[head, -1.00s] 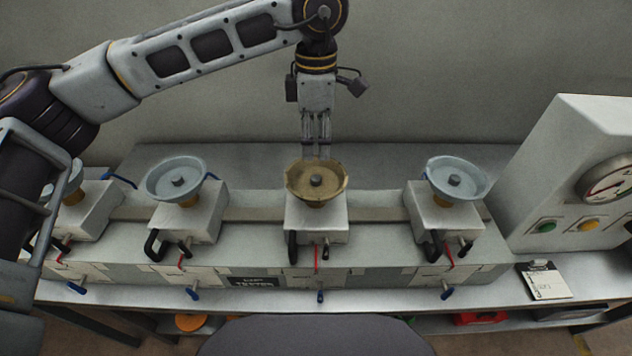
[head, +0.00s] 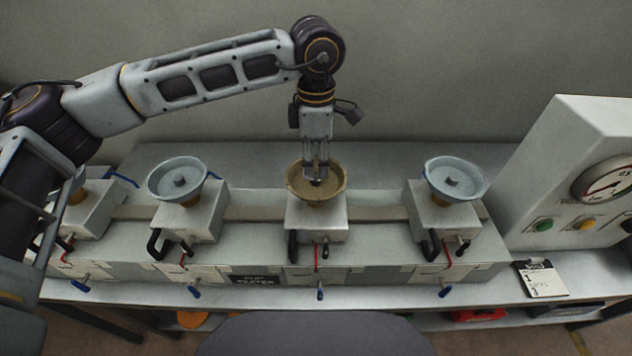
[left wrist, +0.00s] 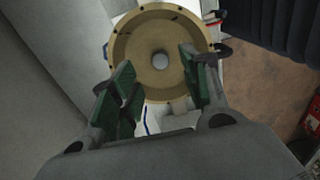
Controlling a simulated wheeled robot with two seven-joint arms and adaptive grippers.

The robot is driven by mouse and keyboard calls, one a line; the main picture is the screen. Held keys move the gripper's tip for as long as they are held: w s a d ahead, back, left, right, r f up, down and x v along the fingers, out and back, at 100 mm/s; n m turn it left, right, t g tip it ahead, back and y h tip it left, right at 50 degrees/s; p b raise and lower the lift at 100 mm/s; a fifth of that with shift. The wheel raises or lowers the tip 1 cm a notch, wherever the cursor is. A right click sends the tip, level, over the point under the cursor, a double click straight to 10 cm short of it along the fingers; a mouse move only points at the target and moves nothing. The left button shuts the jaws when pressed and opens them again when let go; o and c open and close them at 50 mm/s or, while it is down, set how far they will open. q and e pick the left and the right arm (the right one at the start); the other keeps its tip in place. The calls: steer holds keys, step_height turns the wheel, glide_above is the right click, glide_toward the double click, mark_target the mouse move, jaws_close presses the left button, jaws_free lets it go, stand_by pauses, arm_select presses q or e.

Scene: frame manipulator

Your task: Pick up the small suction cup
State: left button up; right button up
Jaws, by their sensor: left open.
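Several cups stand on white blocks along the bench device. The middle one is a tan-brown cup (head: 331,194), flanked by a light blue cup on the left (head: 160,184) and a light blue cup on the right (head: 440,178). I cannot tell from the pictures which one the task calls small. My left gripper (head: 316,180) points down at the brown cup, with its fingertips over the cup's middle. In the left wrist view the green-padded fingers (left wrist: 160,85) are open, one on each side of the cup's pale central knob (left wrist: 161,60). My right gripper is not in view.
A further cup at the far left is partly hidden by my arm. A white gauge box (head: 570,180) with buttons stands at the right, with a notepad (head: 541,280) in front of it. Small levers and hoses line the device's front.

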mark_target(316, 177)
arm_select(q)
steer(key=shift+f+p, duration=0.7)
steer(key=shift+f, duration=1.4)
jaws_close()
